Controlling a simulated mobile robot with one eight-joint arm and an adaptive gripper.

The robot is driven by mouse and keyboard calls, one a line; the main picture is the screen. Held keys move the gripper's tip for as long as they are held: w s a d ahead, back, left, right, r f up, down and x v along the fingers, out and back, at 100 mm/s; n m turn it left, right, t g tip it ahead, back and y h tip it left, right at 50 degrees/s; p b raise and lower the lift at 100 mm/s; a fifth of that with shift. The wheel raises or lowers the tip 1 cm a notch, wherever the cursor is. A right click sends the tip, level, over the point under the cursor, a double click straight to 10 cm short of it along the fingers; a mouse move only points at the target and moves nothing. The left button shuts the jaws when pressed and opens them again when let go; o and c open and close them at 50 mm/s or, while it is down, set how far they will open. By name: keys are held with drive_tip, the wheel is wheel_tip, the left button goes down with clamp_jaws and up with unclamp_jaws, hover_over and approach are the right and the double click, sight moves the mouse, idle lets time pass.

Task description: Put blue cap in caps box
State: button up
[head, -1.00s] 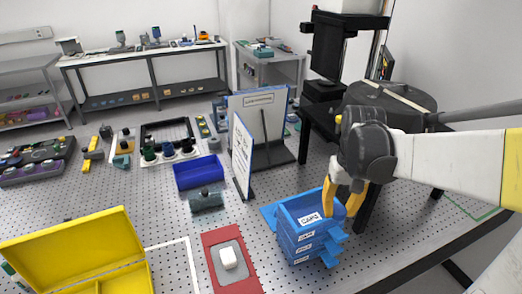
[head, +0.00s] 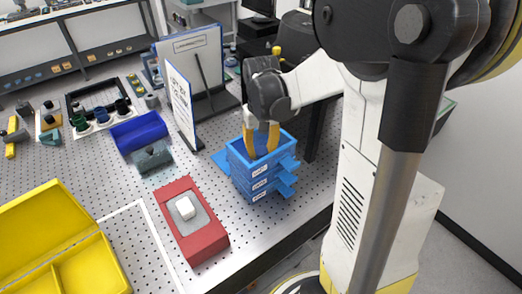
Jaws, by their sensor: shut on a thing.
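The caps box is the top tray of a blue labelled stack (head: 241,169) on the perforated table; its label read "CAPS" in the earlier head view. My gripper (head: 261,152) points down over the top tray, its yellow fingers reaching into or just above the opening. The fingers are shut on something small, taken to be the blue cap. The cap cannot be made out clearly against the blue tray and between the fingers, and whether it touches the tray floor cannot be told.
A red block with a white piece (head: 190,236) lies left of the stack. An open yellow case (head: 45,225) is at front left. My arm covers the right side.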

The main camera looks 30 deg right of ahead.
sight(261, 150)
drive_tip(key=shift+f, duration=0.1)
drive_tip(key=o, duration=0.8)
wheel_tip(261, 150, up, 12)
drive_tip(key=p, duration=0.3)
drive_tip(key=s+a+r+n+t, duration=0.2)
drive_tip(key=s+a+n+t, duration=0.1)
drive_tip(key=s+a+t, duration=0.4)
drive_tip(key=shift+s+a+n, duration=0.4)
drive_tip(key=shift+s+a, duration=1.25)
drive_tip(key=shift+a, duration=1.6)
